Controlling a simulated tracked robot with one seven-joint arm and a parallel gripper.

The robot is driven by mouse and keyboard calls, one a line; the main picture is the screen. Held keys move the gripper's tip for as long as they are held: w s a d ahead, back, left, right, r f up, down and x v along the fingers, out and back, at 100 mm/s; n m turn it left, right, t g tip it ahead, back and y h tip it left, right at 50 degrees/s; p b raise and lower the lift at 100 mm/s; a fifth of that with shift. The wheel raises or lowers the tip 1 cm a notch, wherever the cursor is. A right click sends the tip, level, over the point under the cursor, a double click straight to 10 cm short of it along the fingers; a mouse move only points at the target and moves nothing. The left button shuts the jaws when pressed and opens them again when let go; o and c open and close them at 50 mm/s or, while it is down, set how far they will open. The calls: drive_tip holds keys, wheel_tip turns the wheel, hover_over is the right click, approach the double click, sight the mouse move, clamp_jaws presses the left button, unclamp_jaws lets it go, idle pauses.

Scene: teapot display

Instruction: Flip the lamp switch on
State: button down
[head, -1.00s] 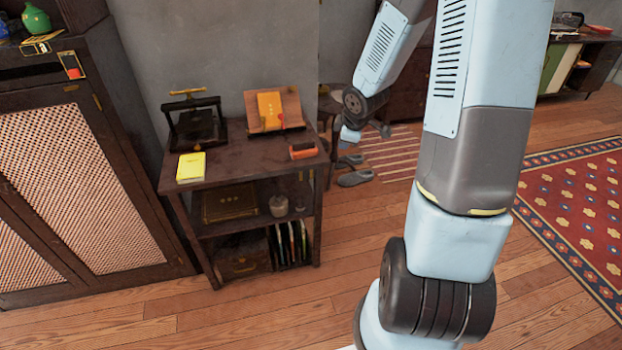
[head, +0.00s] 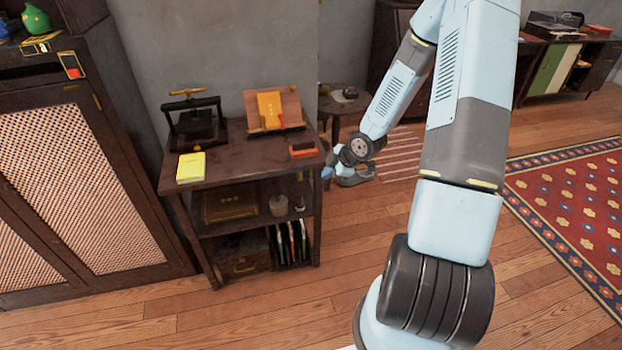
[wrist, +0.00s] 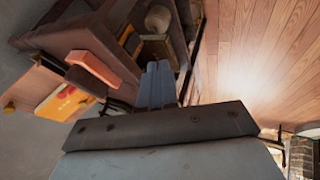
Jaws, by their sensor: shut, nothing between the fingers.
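I cannot make out a lamp or a lamp switch for certain in either view. My gripper (head: 327,172) is beside the right end of the small dark wooden table (head: 240,157) in the head view, where it looks small and partly hidden by its wrist. In the wrist view my gripper's fingers (wrist: 157,84) are together with nothing between them. They point towards the table's side and lower shelf. I cannot tell whether they touch the table.
On the table are a yellow book (head: 191,167), a black press (head: 194,122), a book stand (head: 273,110) and an orange-topped block (head: 303,150). The block also shows in the wrist view (wrist: 93,68). A lattice-door cabinet (head: 75,180) stands left. Wooden floor is open in front.

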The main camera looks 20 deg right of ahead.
sight(310, 176)
idle(0.3)
drive_tip(key=shift+w+a+f, duration=0.6)
drive_tip(key=shift+w+f, duration=0.8)
drive_tip(key=shift+f, duration=0.05)
drive_tip(key=shift+w+a+f, duration=0.65)
drive_tip(key=shift+w+f, duration=0.8)
drive_tip(key=shift+w+a+f, duration=0.6)
drive_tip(key=shift+w+f, duration=0.8)
drive_tip(key=shift+f, duration=0.05)
drive_tip(key=shift+w, duration=0.25)
drive_tip(key=shift+r, duration=0.15)
